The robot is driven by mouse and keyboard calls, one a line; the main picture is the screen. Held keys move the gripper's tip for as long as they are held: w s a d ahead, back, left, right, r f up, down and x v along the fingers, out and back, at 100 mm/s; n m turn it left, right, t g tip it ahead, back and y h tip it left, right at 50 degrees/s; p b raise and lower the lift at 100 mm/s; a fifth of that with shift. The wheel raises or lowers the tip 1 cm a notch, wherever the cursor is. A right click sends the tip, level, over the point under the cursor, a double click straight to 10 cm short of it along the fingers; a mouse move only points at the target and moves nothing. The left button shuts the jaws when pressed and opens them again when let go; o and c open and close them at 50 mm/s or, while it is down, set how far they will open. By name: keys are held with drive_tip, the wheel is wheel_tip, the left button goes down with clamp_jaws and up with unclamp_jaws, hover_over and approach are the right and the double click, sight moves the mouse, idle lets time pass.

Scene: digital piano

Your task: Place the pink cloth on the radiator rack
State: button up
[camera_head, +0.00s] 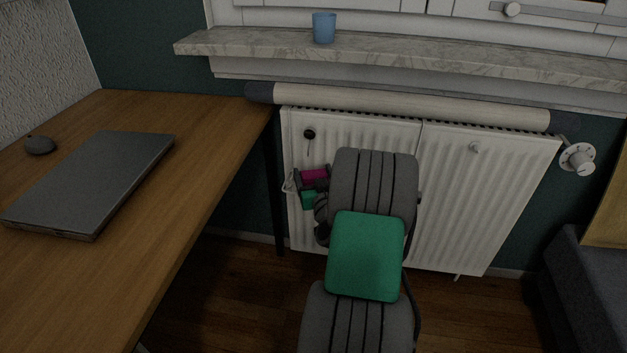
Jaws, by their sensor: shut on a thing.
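A small magenta-pink patch (314,176), which looks like the pink cloth, shows at my gripper (311,188), in front of the left part of the white radiator (447,200). My gripper is small and dark in this view, partly hidden by my own arm, and is shut on the cloth. A green patch shows just below the pink one. I cannot tell how the cloth hangs or whether it touches the radiator. A long pale bar with grey ends (410,103) lies along the radiator's top; I cannot tell whether it is the rack.
A wooden desk (200,150) with a closed laptop (95,180) and a mouse (40,145) stands at left. A blue cup (324,28) sits on the marble sill (450,50) above the radiator. A dark sofa-like block (585,285) is at lower right.

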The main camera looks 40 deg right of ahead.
drive_tip(key=shift+f, duration=0.25)
drive_tip(key=shift+f, duration=0.15)
drive_tip(key=o, duration=1.3)
drive_tip(key=shift+o, duration=0.2)
